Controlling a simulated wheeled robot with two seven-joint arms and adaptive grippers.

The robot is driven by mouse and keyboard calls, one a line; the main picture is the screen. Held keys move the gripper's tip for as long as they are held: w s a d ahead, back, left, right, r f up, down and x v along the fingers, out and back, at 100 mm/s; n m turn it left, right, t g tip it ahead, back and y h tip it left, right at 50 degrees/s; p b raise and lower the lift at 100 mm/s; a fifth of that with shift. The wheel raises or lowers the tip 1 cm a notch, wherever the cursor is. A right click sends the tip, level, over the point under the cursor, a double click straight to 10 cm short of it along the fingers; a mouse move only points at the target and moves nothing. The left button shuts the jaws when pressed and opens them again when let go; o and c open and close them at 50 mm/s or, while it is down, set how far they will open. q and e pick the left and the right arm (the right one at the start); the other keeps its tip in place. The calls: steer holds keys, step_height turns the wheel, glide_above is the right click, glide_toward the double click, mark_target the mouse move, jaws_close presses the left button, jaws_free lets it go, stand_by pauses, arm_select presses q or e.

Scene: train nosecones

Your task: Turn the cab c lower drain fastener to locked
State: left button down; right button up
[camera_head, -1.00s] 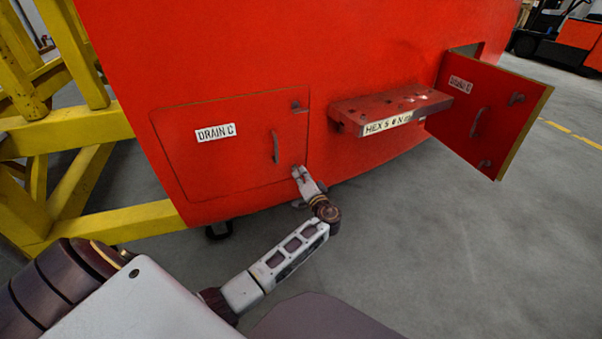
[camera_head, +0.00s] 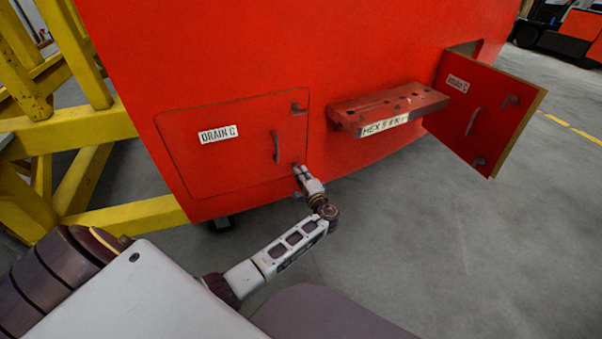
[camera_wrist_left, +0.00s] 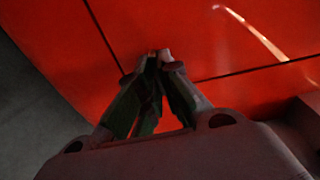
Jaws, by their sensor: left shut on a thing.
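The red drain C door (camera_head: 222,160) is flush in the red nosecone, with a white "DRAIN C" label (camera_head: 219,134). Its grey handle (camera_head: 275,146) is on the right side, and an upper fastener (camera_head: 299,108) sits at the top right corner. My left gripper (camera_head: 298,168) is at the lower right corner of the door, where the lower fastener is. In the left wrist view my left gripper (camera_wrist_left: 159,60) has its fingertips closed together on the small fastener at the panel seam. The fingers mostly hide the fastener, so its angle cannot be told. My right gripper is not in view.
A red shelf (camera_head: 385,108) with a hex label juts out right of the door. A second door (camera_head: 487,115) stands open at the far right. A yellow frame (camera_head: 70,130) stands at the left. The grey floor (camera_head: 450,250) at the right is clear.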

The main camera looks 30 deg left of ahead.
arm_select(q)
steer(key=c, duration=1.6)
jaws_free()
steer(key=shift+d, duration=0.1)
steer(key=shift+v, duration=5.9)
steer(key=shift+s+f, duration=0.1)
